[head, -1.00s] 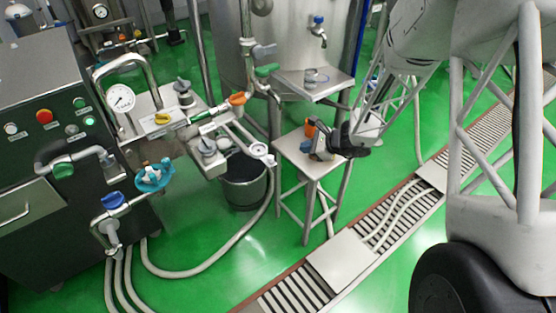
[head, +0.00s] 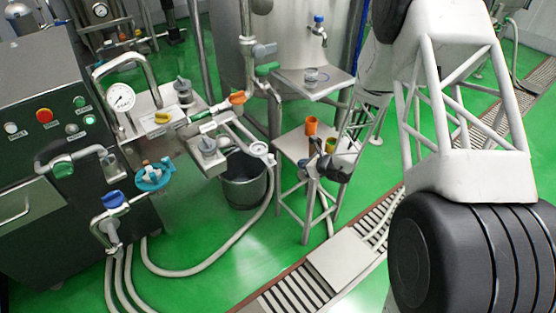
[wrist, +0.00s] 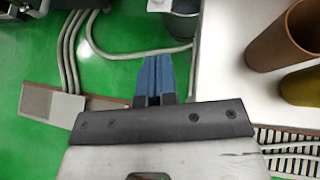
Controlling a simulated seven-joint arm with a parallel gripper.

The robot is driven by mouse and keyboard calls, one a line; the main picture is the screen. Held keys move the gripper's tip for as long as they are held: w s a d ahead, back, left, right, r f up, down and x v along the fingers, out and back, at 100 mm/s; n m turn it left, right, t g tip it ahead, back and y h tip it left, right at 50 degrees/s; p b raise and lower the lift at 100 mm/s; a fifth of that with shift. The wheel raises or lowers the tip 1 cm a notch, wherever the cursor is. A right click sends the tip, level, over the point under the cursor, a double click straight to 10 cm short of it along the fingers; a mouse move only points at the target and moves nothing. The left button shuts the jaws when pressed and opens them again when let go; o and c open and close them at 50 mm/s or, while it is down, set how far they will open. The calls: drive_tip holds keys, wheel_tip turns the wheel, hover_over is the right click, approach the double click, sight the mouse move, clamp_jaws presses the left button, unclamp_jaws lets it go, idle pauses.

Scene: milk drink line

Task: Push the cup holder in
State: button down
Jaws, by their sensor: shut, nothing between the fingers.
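A flat metal shelf (head: 290,80) sticks out from the tank below a blue-handled tap (head: 318,28). It looks like the cup holder, but I cannot be sure. A small clear cup (head: 312,75) stands on it. My gripper (head: 309,170) is well below the shelf, at the front right edge of the stool top (head: 287,146). In the wrist view its blue fingers (wrist: 155,78) are together and empty, just beside the pale stool top (wrist: 222,85). The wrist view does not show the shelf.
An orange cup (head: 311,126) and an olive cup (head: 330,145) stand on the stool near my gripper. A metal bucket (head: 245,190) and a hose are left of the stool. A machine with valves (head: 60,110) fills the left. A floor grate (head: 285,292) runs along the front.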

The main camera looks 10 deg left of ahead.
approach(273, 158)
drive_tip(key=a+f, duration=0.1)
drive_tip(key=w+a+f, duration=0.2)
drive_tip(key=f, duration=0.1)
drive_tip(key=shift+a, duration=0.2)
drive_tip(key=shift+w+a, duration=0.6)
drive_tip(key=shift+a, duration=0.3)
drive_tip(key=shift+w+a, duration=0.15)
drive_tip(key=shift+a, duration=0.05)
drive_tip(key=w+a, duration=1)
drive_tip(key=shift+f, duration=0.1)
drive_tip(key=shift+w+a, duration=0.4)
drive_tip(key=shift+w, duration=0.1)
